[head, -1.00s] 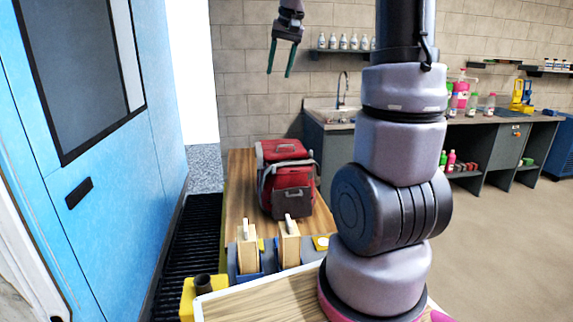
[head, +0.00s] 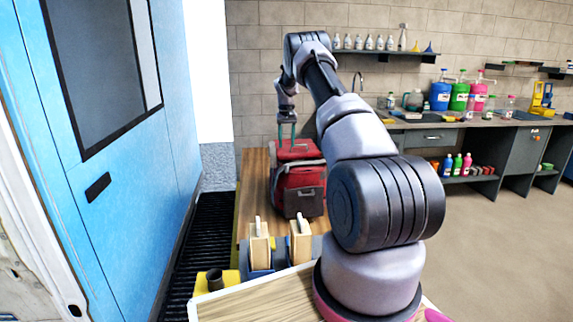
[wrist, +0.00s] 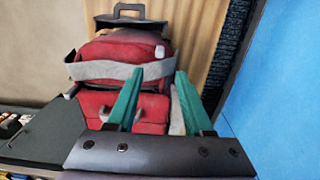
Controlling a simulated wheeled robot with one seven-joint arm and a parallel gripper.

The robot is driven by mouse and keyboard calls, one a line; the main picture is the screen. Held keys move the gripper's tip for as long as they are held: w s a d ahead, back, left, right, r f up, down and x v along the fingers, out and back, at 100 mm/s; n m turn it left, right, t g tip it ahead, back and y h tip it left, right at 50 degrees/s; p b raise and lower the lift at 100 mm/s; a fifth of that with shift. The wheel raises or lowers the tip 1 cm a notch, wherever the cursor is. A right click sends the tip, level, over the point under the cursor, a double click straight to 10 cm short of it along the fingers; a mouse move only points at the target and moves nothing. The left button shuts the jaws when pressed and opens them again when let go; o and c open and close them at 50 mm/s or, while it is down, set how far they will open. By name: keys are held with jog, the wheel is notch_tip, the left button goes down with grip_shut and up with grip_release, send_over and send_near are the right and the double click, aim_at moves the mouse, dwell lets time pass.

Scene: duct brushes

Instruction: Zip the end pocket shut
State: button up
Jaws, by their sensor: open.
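The red bag (head: 298,178) stands on the wooden bench, with grey straps and a dark grey pocket (head: 298,203) on the end facing the head camera. In the wrist view the bag (wrist: 115,48) has a pale grey band (wrist: 115,70) across it and a dark panel with a handle (wrist: 128,17) at its far end. A small pale tab (wrist: 159,51) shows on the red top; I cannot tell if it is the zip pull. My gripper (head: 287,138) is open, its green fingers pointing down over the bag. The fingertips (wrist: 160,72) are apart with nothing gripped; contact is unclear.
Two upright wooden blocks with pale handles (head: 258,245) stand in front of the bag. The blue door (head: 125,120) is close on the left, beside a black floor grate (head: 200,240). A counter with bottles (head: 460,120) runs along the back right.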

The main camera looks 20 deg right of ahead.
aim_at(287, 168)
notch_tip(287, 168, down, 10)
jog(key=shift+f, duration=0.1)
dwell(0.4)
grip_shut()
dwell(1.2)
